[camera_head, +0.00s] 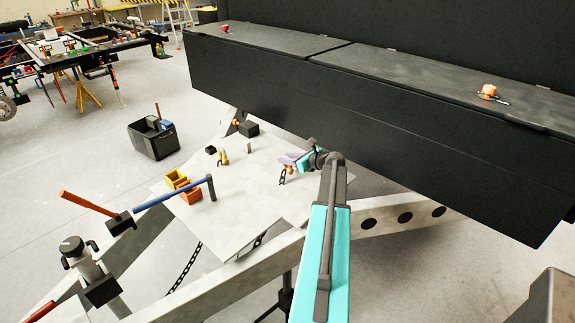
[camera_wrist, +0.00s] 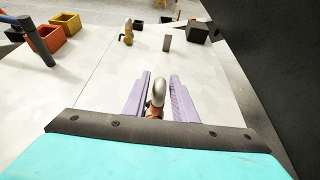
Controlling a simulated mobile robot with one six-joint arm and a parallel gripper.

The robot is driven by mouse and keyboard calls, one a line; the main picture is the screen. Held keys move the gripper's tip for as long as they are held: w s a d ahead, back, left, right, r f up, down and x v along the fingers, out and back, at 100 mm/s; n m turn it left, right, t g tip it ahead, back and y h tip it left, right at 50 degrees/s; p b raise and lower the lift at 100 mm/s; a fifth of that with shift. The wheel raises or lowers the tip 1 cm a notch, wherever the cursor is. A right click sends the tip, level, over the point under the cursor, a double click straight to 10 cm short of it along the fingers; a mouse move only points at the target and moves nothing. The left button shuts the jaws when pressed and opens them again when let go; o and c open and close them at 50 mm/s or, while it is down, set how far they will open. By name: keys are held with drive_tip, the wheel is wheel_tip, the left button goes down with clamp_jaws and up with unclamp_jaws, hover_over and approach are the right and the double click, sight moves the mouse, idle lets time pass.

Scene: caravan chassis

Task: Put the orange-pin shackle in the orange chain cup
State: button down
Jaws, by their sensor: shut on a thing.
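My gripper (camera_wrist: 160,88) has lilac fingers and is shut on a silver shackle (camera_wrist: 159,93), held between them; an orange-brown part shows at its near end. The orange chain cup (camera_head: 189,193) stands on the plate's left part, apart from my gripper. It also shows at upper left in the wrist view (camera_wrist: 50,39). A yellow cup (camera_head: 175,178) stands beside it.
Another shackle with a yellowish part (camera_wrist: 127,32), a grey upright piece (camera_wrist: 167,39) and a black block (camera_wrist: 197,32) stand ahead on the plate. A dark post with a blue handle (camera_head: 211,187) stands close to the orange cup. A long black box (camera_head: 400,120) walls the right side.

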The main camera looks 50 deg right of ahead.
drive_tip(key=shift+w+d, duration=0.25)
drive_tip(key=shift+w+d+f+p, duration=0.1)
drive_tip(key=shift+f+p, duration=0.05)
drive_tip(key=shift+p, duration=0.15)
drive_tip(key=shift+f+p, duration=0.55)
drive_tip(key=shift+f, duration=1.05)
drive_tip(key=shift+f, duration=0.1)
drive_tip(key=c, duration=1.4)
unclamp_jaws()
drive_tip(key=shift+c, duration=0.2)
